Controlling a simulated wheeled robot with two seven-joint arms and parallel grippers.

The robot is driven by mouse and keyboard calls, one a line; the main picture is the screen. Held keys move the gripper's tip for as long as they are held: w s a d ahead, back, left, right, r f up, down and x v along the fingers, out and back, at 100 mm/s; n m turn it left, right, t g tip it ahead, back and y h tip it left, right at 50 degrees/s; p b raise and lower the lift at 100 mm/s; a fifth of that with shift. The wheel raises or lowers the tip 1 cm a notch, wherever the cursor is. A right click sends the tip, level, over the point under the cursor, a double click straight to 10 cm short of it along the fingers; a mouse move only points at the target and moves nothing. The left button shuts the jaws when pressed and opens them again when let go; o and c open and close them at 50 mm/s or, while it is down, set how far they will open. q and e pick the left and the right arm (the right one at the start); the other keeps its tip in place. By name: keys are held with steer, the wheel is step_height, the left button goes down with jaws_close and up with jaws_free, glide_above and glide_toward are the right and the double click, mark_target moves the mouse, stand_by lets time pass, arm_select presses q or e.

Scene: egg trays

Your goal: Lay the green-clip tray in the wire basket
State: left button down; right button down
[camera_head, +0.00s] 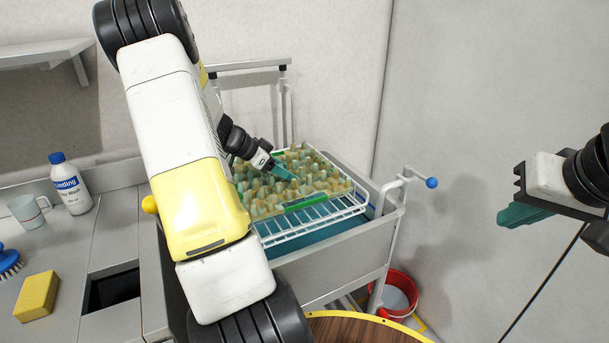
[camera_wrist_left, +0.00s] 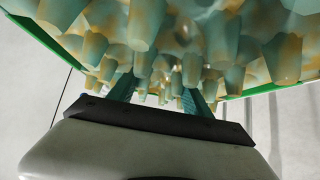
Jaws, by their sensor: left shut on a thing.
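The green-clip tray (camera_head: 262,203) is a pale, knobbly egg tray in mottled green and tan, with a bright green clip (camera_head: 306,203) on its near edge. It is over the white wire basket (camera_head: 290,238) on the grey cart; whether it touches the wires I cannot tell. My left gripper (camera_head: 283,172) reaches in from the left and is shut on the tray among its knobs. In the left wrist view, both teal fingers (camera_wrist_left: 160,94) go in between the knobs, and green edges show at the sides. My right gripper (camera_head: 525,214) hangs apart at the far right, its fingers seen edge-on.
The grey cart (camera_head: 335,252) has a white handle with a blue knob (camera_head: 431,183). A red bucket (camera_head: 402,290) stands beside it. On the left counter are a bottle (camera_head: 72,186), a mug (camera_head: 27,212) and a yellow sponge (camera_head: 37,297).

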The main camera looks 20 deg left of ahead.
mark_target(281, 180)
arm_select(q)
step_height(281, 180, down, 4)
steer(key=shift+f, duration=0.1)
steer(key=shift+c, duration=2.2)
jaws_free()
